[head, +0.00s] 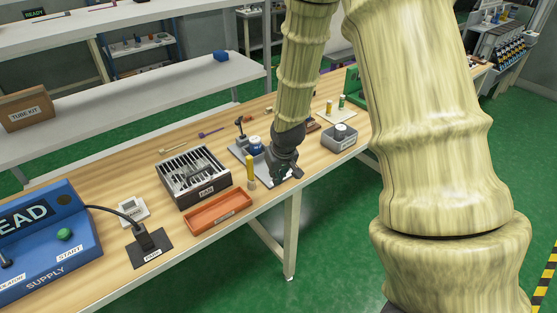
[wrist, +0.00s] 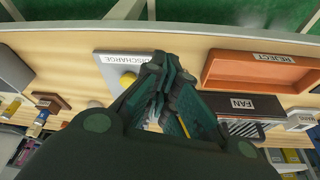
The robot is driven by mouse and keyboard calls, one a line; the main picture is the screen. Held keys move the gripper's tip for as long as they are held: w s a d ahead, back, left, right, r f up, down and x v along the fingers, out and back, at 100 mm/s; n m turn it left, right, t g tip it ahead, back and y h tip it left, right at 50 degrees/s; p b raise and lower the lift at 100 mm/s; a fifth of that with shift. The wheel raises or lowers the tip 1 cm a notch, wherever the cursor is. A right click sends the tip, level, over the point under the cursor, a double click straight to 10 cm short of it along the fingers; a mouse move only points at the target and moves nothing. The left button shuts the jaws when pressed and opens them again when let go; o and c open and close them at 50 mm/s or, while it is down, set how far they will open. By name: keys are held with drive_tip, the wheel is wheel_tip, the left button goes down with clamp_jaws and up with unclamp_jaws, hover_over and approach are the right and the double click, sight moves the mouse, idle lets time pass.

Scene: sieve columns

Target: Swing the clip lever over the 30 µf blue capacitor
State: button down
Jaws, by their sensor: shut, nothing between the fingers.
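A blue capacitor (head: 256,144) with a pale top stands upright on a grey plate (head: 237,153) on the bench in the head view. A black lever with a knob (head: 240,122) rises just left of it and appears upright, apart from the capacitor's top. My gripper (head: 277,178) is shut and empty, low over the right front of the plate, to the right of and nearer than the capacitor. In the wrist view its closed fingers (wrist: 160,66) are beside the plate marked DISCHARGE (wrist: 110,62). The capacitor and lever cannot be made out there.
A yellow post (head: 250,169) stands close left of my gripper. The orange REJECT tray (head: 218,211) and the slatted FAN box (head: 194,177) are further left. A grey bin (head: 339,138) stands to the right. The bench's front edge is close to my gripper.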

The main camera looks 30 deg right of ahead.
drive_tip(key=s+a+f+n+g, duration=0.1)
drive_tip(key=s+a+f, duration=0.4)
drive_tip(key=s+f, duration=0.3)
drive_tip(key=s+a+f+g, duration=0.1)
drive_tip(key=s+a+f, duration=0.45)
drive_tip(key=f, duration=0.45)
drive_tip(key=s+a+f+g, duration=0.1)
drive_tip(key=s+f, duration=0.3)
drive_tip(key=s, duration=0.5)
drive_tip(key=s+a+f, duration=0.3)
drive_tip(key=s+f, duration=0.2)
drive_tip(key=s, duration=0.5)
drive_tip(key=shift+a+n+g+y, duration=0.3)
drive_tip(key=shift+a+n+g, duration=0.1)
drive_tip(key=shift+w+f, duration=0.1)
